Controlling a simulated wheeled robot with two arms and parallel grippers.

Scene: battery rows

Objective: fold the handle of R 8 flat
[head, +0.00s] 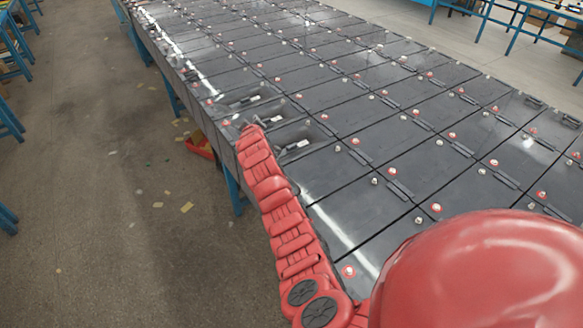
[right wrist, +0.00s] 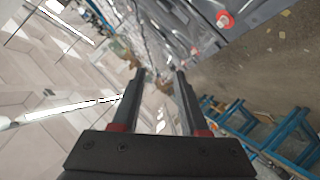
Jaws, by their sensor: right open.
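Rows of dark grey batteries (head: 345,95) cover a long table, each with small white or red terminal caps. Dark bar handles lie on many tops, such as one handle (head: 400,189) at the right. No readable label shows which battery is R 8, and I cannot tell which handle is its own. My left gripper is not in view.
The recessed cells (head: 297,137) near the left edge hold small pale parts. A red bin (head: 200,148) stands on the floor beside the table, with scraps around it. The aisle floor (head: 100,220) at left is mostly clear. Blue-framed benches (head: 505,22) stand at the back right.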

